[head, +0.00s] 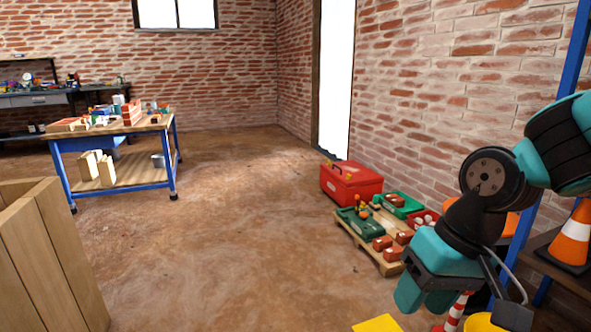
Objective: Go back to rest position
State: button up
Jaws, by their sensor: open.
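My gripper (470,306) is at the lower right of the head view, at the end of my teal and black arm, which bends down from the right edge. Its teal fingers point downward and the jaws are open. I see nothing held between them. A red and white striped post (455,312) shows just by the fingers; I cannot tell whether they touch.
A wooden pallet (389,268) holds green trays and red bricks, beside a red toolbox (351,184) near the brick wall. A traffic cone (573,238) stands at right. A blue-legged workbench (119,183) and wooden panels (55,260) are left. The middle floor is clear.

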jog(key=s+a+r+n, duration=0.2)
jog(key=s+r+n, duration=0.25)
jog(key=s, duration=0.65)
notch_tip(320, 180, up, 37)
jog(key=p, duration=3.8)
jog(key=shift+w+y, duration=0.25)
jog(key=shift+y, duration=0.05)
